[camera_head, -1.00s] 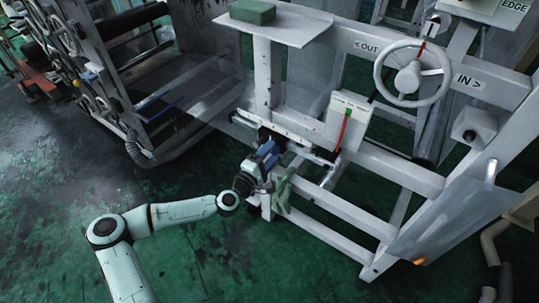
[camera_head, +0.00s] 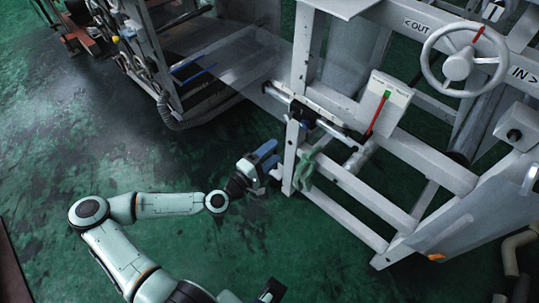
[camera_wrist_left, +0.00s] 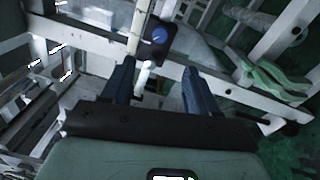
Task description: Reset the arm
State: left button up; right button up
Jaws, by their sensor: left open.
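My left gripper (camera_head: 272,157) has blue fingers and is at the lower left corner of a white metal frame (camera_head: 345,183) in the head view. In the left wrist view the two fingers of my left gripper (camera_wrist_left: 160,78) stand apart with nothing between their tips. Beyond them is a pale rod with a dark block carrying a blue knob (camera_wrist_left: 159,36). I cannot tell how far away the rod is. My left arm (camera_head: 165,204) reaches in from the lower left. I cannot make out my right gripper.
A green handle (camera_head: 306,165) hangs on the frame close to the gripper; it also shows in the left wrist view (camera_wrist_left: 262,80). A white handwheel (camera_head: 460,66) and a box with a red lever (camera_head: 377,117) are further right. Open green floor (camera_head: 130,150) lies left.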

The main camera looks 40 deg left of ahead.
pick_arm(q)
jog(key=shift+s, duration=0.3)
dwell(0.4)
jog(key=d+f+m+g+h+p, duration=0.1)
jog(key=d+f+m+g+h, duration=0.2)
jog(key=d, duration=0.4)
jog(key=d+f+g+h+p, duration=0.1)
jog(key=d+f+g+h, duration=0.1)
jog(key=d+f, duration=0.45)
jog(key=s+d+f+m+g+h+p, duration=0.25)
jog(key=s+d+f+m+g, duration=0.4)
jog(key=s+d+f, duration=0.45)
jog(key=s+d+f+m+g+y+p, duration=0.1)
jog(key=s+f+m+g, duration=0.1)
jog(key=s+g, duration=0.35)
jog(key=s+a+f+m+g+y+p, duration=0.2)
jog(key=s+a+m+y, duration=0.1)
jog(key=s+a, duration=0.3)
jog(key=shift+s+a+y, duration=0.2)
jog(key=shift+a+y, duration=0.25)
jog(key=shift+y, duration=0.1)
pick_arm(e)
notch_tip(320, 180, up, 8)
jog(key=w, duration=0.2)
jog(key=shift+w, duration=0.25)
